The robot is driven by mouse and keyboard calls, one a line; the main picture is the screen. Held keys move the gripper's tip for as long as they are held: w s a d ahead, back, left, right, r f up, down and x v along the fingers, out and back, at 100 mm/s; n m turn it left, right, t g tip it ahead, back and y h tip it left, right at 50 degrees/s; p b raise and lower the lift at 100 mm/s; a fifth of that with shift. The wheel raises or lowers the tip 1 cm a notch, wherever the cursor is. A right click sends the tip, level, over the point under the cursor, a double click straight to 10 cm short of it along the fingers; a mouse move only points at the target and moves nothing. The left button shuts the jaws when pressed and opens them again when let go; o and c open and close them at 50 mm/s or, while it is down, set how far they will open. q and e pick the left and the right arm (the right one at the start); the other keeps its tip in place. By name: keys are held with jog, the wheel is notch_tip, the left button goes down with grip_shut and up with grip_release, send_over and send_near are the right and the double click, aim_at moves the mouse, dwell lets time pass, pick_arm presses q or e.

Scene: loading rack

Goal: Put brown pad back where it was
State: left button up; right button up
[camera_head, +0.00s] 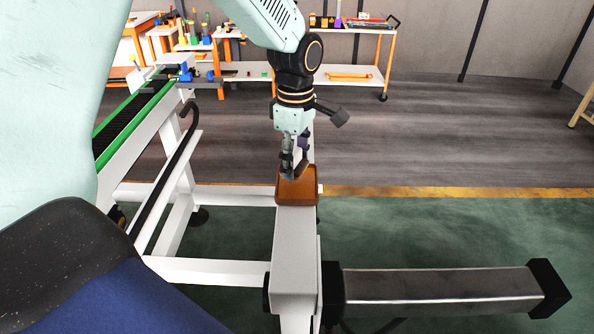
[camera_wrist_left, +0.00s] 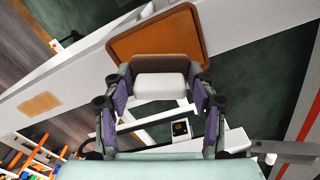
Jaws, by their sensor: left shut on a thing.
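The brown pad (camera_head: 297,190) is at the end of the white rack beam (camera_head: 296,245) in the head view. My left gripper (camera_head: 290,168) points down at it and is shut on it. In the left wrist view the pad's broad brown face (camera_wrist_left: 160,38) lies beyond the fingertips, against the white beam. A narrower brown and white part of it sits between the two fingers of my left gripper (camera_wrist_left: 162,78). I cannot tell whether the pad is fully seated on the beam. My right gripper is not in view.
A flat brown-orange patch (camera_wrist_left: 40,103) marks the white beam in the left wrist view. A metal bar with a black end (camera_head: 440,284) sticks out right of the beam. A green-edged conveyor (camera_head: 135,118) stands at left. Shelves and a cart (camera_head: 350,75) stand behind; the floor at right is clear.

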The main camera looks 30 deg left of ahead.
aim_at(299, 165)
pick_arm(q)
jog(key=f, duration=0.1)
jog(key=d+f, duration=0.1)
jog(key=shift+s+f, duration=0.1)
jog(key=shift+f, duration=0.3)
jog(key=shift+w+a+f, duration=0.3)
jog(key=shift+a, duration=0.05)
jog(key=o, duration=0.7)
jog(key=shift+a, duration=0.15)
jog(key=shift+o, duration=1.3)
jog(key=shift+s+r, duration=0.1)
jog(key=shift+s, duration=0.1)
jog(key=shift+o, duration=0.3)
jog(key=shift+s+d+r, duration=0.15)
jog(key=shift+d+r, duration=0.05)
jog(key=shift+d, duration=0.25)
jog(key=shift+w+a+f, duration=0.1)
jog(key=shift+w, duration=0.1)
jog(key=shift+w+a, duration=0.15)
jog(key=shift+a, duration=0.05)
jog(key=r, duration=1)
jog(key=shift+d+r+b, duration=0.2)
jog(key=shift+r+b, duration=0.05)
jog(key=shift+b, duration=0.05)
jog(key=shift+a+r, duration=0.2)
jog(key=shift+r, duration=0.3)
jog(key=shift+s+d+r, duration=0.2)
jog(key=shift+s+r, duration=0.05)
jog(key=shift+r, duration=0.05)
